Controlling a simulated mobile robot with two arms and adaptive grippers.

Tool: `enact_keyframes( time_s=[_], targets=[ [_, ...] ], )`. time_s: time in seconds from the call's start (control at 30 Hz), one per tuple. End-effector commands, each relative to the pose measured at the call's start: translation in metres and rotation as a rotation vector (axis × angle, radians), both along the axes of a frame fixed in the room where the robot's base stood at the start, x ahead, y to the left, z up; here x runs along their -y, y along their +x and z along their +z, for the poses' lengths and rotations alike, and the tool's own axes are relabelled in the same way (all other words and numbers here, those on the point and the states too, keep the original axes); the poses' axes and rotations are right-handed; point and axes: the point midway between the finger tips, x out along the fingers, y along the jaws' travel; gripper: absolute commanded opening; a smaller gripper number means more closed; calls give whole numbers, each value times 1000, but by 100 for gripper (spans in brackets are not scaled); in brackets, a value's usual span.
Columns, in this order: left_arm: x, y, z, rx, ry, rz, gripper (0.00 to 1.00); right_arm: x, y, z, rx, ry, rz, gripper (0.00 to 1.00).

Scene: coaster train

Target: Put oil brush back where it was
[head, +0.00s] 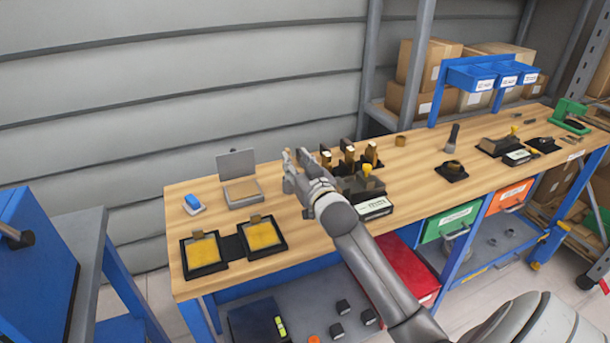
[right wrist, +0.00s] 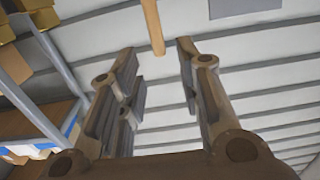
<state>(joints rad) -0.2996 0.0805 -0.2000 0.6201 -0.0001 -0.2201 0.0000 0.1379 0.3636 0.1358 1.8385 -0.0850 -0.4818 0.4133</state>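My right gripper (head: 296,158) is above the workbench (head: 225,215), left of a group of dark stands with tan tops (head: 349,153). In the right wrist view the fingers (right wrist: 156,58) are apart with nothing clamped between them. A plain tan rod (right wrist: 152,25) shows at the top of that view, in line with the gap. It may be the oil brush's handle; I cannot tell, and no brush head shows. I cannot pick out the oil brush in the head view, where my gripper and arm hide part of the bench. My left gripper is out of view.
A grey box with raised lid (head: 242,192), a small blue-and-white item (head: 194,203) and two yellow-filled black trays (head: 203,252) sit on the left. A dark block with a yellow knob (head: 366,177) is close right. A dark upright object (head: 453,137) stands farther right.

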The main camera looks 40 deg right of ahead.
Motion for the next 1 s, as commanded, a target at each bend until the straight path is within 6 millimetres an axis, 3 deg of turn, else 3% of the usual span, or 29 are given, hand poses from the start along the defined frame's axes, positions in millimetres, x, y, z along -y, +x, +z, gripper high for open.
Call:
enact_keyframes(
  time_s=[0.2, 0.4, 1.0],
  targets=[
    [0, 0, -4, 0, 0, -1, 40, -8, -34, -2, -2, 0, 1, 33],
    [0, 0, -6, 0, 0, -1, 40, -12, -50, 0, 0, -1, 0, 33],
    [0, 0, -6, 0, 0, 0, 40, -13, -53, 0, 0, -1, 0, 33]
  ],
)
